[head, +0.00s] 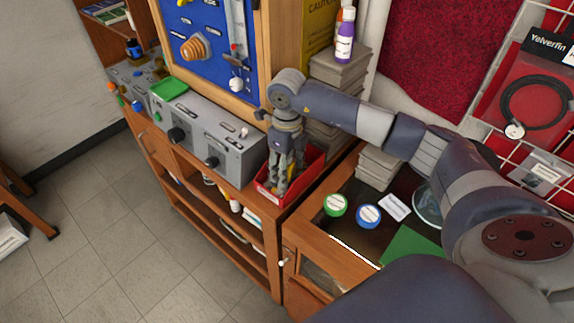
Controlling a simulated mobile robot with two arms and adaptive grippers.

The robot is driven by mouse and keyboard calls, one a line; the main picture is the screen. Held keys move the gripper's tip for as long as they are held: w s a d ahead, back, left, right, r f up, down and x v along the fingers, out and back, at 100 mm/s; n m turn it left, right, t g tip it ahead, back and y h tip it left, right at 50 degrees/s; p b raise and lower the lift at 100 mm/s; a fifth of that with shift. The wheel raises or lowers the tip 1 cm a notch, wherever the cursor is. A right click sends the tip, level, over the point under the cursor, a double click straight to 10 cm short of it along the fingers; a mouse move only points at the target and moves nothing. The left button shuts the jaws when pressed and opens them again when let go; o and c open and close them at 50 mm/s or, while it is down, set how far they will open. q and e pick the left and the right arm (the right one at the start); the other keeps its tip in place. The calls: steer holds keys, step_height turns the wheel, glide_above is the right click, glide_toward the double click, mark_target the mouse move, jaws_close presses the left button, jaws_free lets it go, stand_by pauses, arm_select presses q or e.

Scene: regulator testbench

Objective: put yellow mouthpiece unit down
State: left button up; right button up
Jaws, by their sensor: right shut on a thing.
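My right gripper (277,186) points down into a red tray (311,174) at the right end of the cabinet top, beside the grey control box. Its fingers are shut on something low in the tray. The yellow mouthpiece unit cannot be made out clearly; the fingers and the tray wall hide what is between the fingertips. I cannot tell whether it touches the tray floor. My left gripper is not in view.
A grey control box (205,138) with black knobs stands left of the tray, with a green dish (169,88) on it. Grey stacked blocks (338,75) rise behind. Green (335,205) and blue (368,216) round tins lie on the lower desk at right.

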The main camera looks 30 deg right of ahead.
steer(key=o, duration=0.8)
steer(key=shift+f, duration=0.15)
steer(key=shift+c, duration=0.2)
steer(key=o, duration=0.5)
steer(key=shift+c, duration=0.2)
steer(key=shift+r, duration=0.45)
step_height(320, 180, up, 12)
steer(key=b, duration=0.3)
steer(key=shift+f, duration=0.25)
